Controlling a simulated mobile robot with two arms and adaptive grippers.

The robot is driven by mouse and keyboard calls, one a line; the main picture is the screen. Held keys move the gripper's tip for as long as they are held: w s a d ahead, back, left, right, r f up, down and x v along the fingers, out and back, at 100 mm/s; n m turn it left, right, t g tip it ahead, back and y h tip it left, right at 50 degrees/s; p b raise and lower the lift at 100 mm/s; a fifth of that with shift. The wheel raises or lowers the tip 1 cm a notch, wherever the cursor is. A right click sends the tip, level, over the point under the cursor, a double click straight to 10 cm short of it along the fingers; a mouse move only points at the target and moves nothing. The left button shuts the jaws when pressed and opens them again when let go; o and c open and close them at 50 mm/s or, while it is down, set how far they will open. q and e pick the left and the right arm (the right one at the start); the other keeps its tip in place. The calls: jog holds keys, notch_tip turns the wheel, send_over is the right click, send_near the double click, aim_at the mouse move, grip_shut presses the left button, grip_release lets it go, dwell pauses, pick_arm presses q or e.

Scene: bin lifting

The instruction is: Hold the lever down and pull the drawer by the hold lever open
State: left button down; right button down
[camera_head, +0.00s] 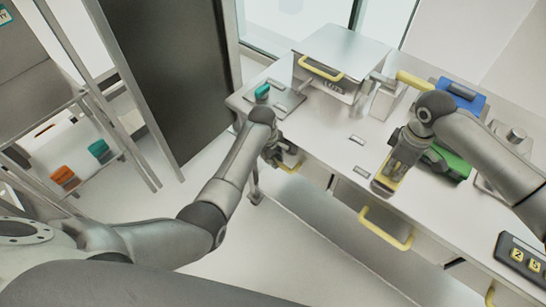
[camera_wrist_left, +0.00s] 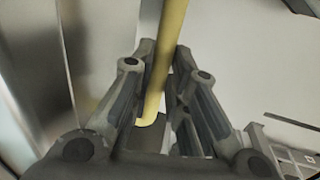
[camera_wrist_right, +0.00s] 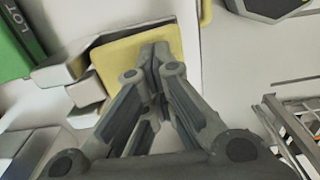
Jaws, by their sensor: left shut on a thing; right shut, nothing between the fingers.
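The hold lever (camera_head: 378,188) has a flat yellow pad and sits near the table's front edge. My right gripper (camera_head: 388,178) is shut and empty, its fingertips at the lever's pad. In the right wrist view the yellow pad (camera_wrist_right: 120,62) lies under and beside the closed fingertips (camera_wrist_right: 156,52); how far it is pressed is unclear. My left gripper (camera_head: 284,160) is shut on a yellow drawer handle (camera_head: 291,167) below the table edge. The handle bar (camera_wrist_left: 163,62) runs between the fingers (camera_wrist_left: 165,60) in the left wrist view. The drawer front is mostly hidden.
Another yellow drawer handle (camera_head: 385,230) is on the front, further right. A box with a yellow handle (camera_head: 322,70), a blue bin (camera_head: 460,97), a green item (camera_head: 450,163) and a number display (camera_head: 522,258) stand on the table (camera_head: 330,127). Open floor lies in front.

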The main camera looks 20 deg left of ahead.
jog(key=shift+w+f, duration=0.1)
pick_arm(q)
jog(key=s+a, duration=0.2)
jog(key=s, duration=0.3)
jog(key=shift+s+a, duration=0.2)
jog(key=shift+s, duration=0.1)
jog(key=c, duration=1.4)
grip_release()
jog(key=shift+c, duration=0.2)
